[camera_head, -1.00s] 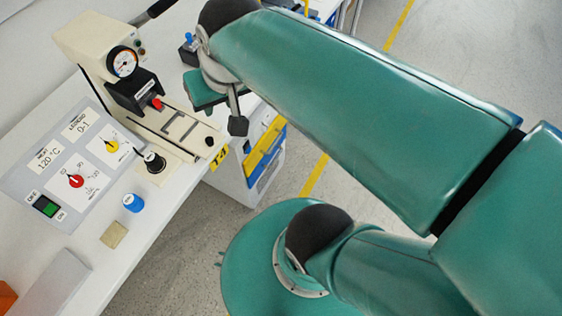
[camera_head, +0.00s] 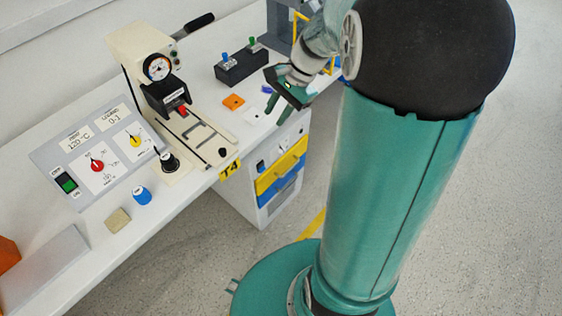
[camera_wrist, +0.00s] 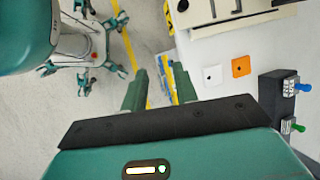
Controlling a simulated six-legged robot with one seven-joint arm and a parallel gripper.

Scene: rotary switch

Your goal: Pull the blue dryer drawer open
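The blue drawer (camera_head: 278,188) is in the white cabinet (camera_head: 236,205) under the table, just below a yellow drawer (camera_head: 281,166). It looks closed in the head view. My gripper (camera_head: 278,111) hangs above the table's right edge, higher than the drawer and apart from it. The drawer fronts show there only as a narrow strip, partly hidden by the right finger.
The press (camera_head: 165,95), control panel (camera_head: 95,155), blue knob piece (camera_head: 141,195) and a dark switch box (camera_head: 242,65) stand on the table. Orange (camera_head: 234,102) and white (camera_head: 253,116) plates lie near my gripper. Floor (camera_head: 215,270) in front of the cabinet is clear.

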